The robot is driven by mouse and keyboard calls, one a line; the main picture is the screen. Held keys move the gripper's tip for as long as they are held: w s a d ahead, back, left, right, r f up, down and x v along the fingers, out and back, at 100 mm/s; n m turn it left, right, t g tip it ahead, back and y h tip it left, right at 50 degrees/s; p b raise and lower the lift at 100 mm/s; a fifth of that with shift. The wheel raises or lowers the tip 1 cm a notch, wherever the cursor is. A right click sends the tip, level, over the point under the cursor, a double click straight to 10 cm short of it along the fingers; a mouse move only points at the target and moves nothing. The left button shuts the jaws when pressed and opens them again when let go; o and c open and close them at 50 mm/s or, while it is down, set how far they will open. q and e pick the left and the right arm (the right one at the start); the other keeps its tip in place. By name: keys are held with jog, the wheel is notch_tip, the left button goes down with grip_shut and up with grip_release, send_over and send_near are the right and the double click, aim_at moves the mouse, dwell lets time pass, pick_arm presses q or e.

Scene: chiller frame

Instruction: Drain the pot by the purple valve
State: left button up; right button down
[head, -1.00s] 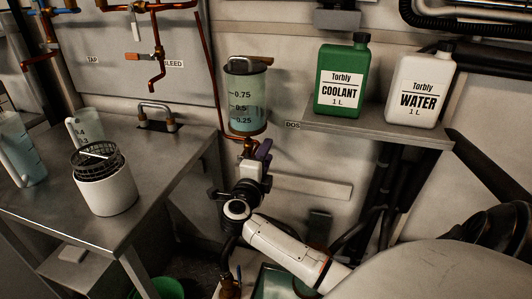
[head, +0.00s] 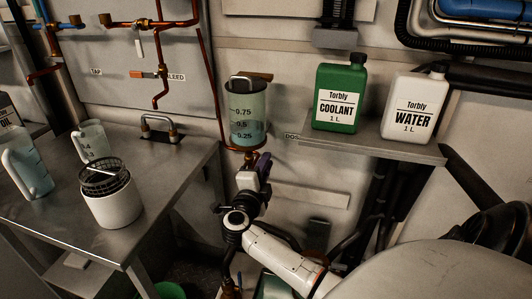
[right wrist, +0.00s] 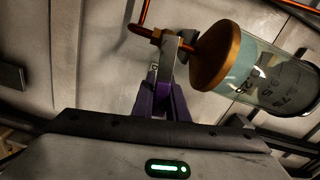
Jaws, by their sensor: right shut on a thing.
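The pot (head: 247,100) is a clear upright cylinder marked 0.25, 0.5 and 0.75, holding teal liquid. It is mounted on the wall on a copper fitting. The purple valve (head: 263,163) is on the pipe just below it. My right gripper (head: 254,172) is at the valve, shut on its purple handle. In the right wrist view, the purple handle (right wrist: 179,103) is in front of the gripper, with the pot (right wrist: 255,72) tilted at upper right. The exact grip is partly hidden. My left gripper is not in view.
A shelf (head: 415,153) at right holds a green coolant jug (head: 340,98) and a white water jug (head: 412,107). A metal bench (head: 165,205) at left carries measuring jugs (head: 28,165) and a white container (head: 111,205) with a black basket. A green bucket (head: 170,290) is on the floor.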

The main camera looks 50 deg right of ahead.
jog(key=n+p, duration=0.1)
jog(key=p, duration=0.1)
jog(key=r+n+p, duration=0.1)
jog(key=n, duration=0.1)
jog(key=r+n+p, duration=0.1)
jog(key=p, duration=0.1)
jog(key=shift+w+a+r+n+p, duration=0.1)
jog(key=shift+w+a+n+p, duration=0.2)
jog(key=shift+w+n+p, duration=0.1)
jog(key=c, duration=1.8)
grip_release()
jog(key=shift+o, duration=0.3)
jog(key=shift+r, duration=0.15)
